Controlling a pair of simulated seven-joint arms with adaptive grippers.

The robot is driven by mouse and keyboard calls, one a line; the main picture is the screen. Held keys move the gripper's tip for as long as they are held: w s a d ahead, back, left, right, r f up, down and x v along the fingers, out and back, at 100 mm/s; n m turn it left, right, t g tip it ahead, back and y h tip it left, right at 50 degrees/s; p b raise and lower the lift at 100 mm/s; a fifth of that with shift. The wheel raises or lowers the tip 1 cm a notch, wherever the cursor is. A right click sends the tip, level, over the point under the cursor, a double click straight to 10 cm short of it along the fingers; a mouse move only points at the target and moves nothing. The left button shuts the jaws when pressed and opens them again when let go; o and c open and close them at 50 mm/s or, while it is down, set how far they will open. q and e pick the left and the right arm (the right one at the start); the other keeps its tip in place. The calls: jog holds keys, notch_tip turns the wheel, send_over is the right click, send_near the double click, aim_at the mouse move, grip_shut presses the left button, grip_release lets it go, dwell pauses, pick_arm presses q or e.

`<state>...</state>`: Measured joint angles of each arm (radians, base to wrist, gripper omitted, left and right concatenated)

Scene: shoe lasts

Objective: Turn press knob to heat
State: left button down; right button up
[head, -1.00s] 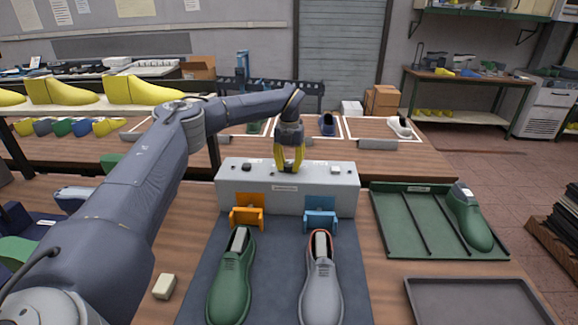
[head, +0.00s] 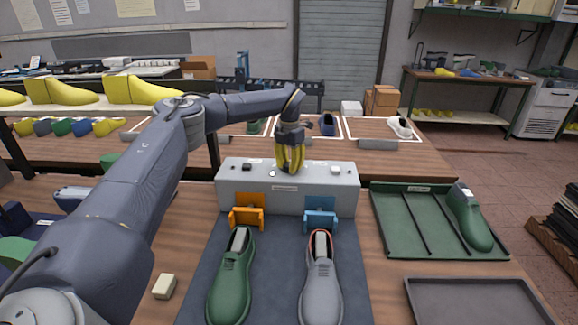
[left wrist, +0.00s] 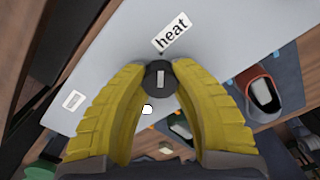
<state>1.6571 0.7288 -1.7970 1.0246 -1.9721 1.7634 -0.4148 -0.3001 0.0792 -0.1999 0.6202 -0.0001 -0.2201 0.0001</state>
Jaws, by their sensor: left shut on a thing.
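The press is a light grey box (head: 230,187) at the back of the blue mat. Its round dark knob (left wrist: 158,80), with a pale pointer bar, sits on top between my fingertips in the left wrist view. The bar lies nearly along the picture's vertical, and a white "heat" label (left wrist: 170,36) is just beyond the knob. My left gripper (head: 288,168) points down onto the box top, its yellow fingers shut on the knob. My right gripper is not in view.
A green shoe (head: 231,281) and a grey shoe (head: 320,284) lie before the press, below orange (head: 247,216) and blue (head: 320,219) clamps. A green tray (head: 398,240) with a green last (head: 468,218) stands at right. An eraser-like block (head: 164,287) lies left.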

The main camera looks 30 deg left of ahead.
pick_arm(q)
jog(key=shift+w+a+r, duration=0.1)
jog(key=shift+w+r, duration=0.1)
jog(key=c, duration=1.3)
grip_release()
jog(key=shift+f, duration=0.1)
jog(key=o, duration=0.4)
jog(key=shift+f, duration=0.1)
notch_tip(320, 180, up, 12)
jog(key=shift+r, duration=0.1)
jog(key=shift+d, duration=0.2)
